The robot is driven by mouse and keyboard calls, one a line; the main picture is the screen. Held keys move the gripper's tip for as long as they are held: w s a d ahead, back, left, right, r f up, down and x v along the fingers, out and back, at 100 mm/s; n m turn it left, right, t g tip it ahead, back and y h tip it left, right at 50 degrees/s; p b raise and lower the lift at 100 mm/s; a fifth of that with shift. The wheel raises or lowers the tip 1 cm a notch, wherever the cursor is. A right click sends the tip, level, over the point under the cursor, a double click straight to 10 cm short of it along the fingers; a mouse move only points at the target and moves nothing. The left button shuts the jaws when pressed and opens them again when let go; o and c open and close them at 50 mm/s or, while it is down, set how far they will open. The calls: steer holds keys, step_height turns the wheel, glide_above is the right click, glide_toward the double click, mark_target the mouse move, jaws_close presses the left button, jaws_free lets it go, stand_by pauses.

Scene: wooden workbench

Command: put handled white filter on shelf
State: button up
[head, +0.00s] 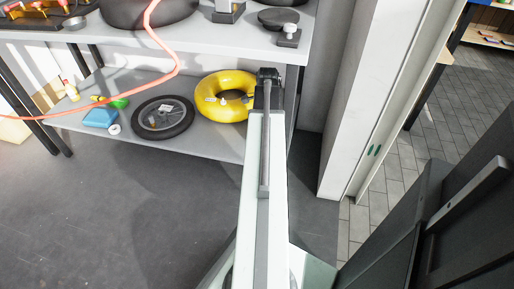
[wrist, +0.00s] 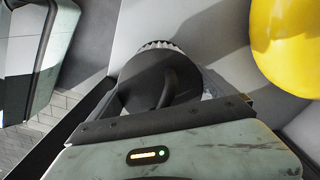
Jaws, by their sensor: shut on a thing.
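The handled filter (wrist: 160,46) is in the wrist view, just beyond my gripper's dark front edge. It shows a dark round face with a curved handle and a pale ridged rim. My gripper (head: 267,78) is at the far end of my outstretched arm, at the right end of the lower grey shelf (head: 205,143). It is shut on the filter. In the head view my arm and gripper hide the filter. I cannot tell whether the filter touches the shelf board.
A yellow ring (head: 238,82) lies close left of my gripper and also shows in the wrist view (wrist: 290,45). A black wheel (head: 163,117) and a blue item (head: 100,117) lie further left. The upper shelf (head: 235,43) is above. A white door frame (head: 352,100) stands right.

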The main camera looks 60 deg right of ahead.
steer(key=shift+f, duration=0.1)
step_height(320, 180, down, 4)
steer(key=b, duration=0.3)
steer(key=shift+b, duration=0.4)
steer(key=o, duration=1.4)
steer(key=shift+r, duration=0.2)
step_height(320, 180, up, 12)
steer(key=p, duration=1.2)
steer(key=shift+r+p, duration=0.2)
steer(key=shift+p, duration=0.2)
steer(key=shift+f, duration=0.1)
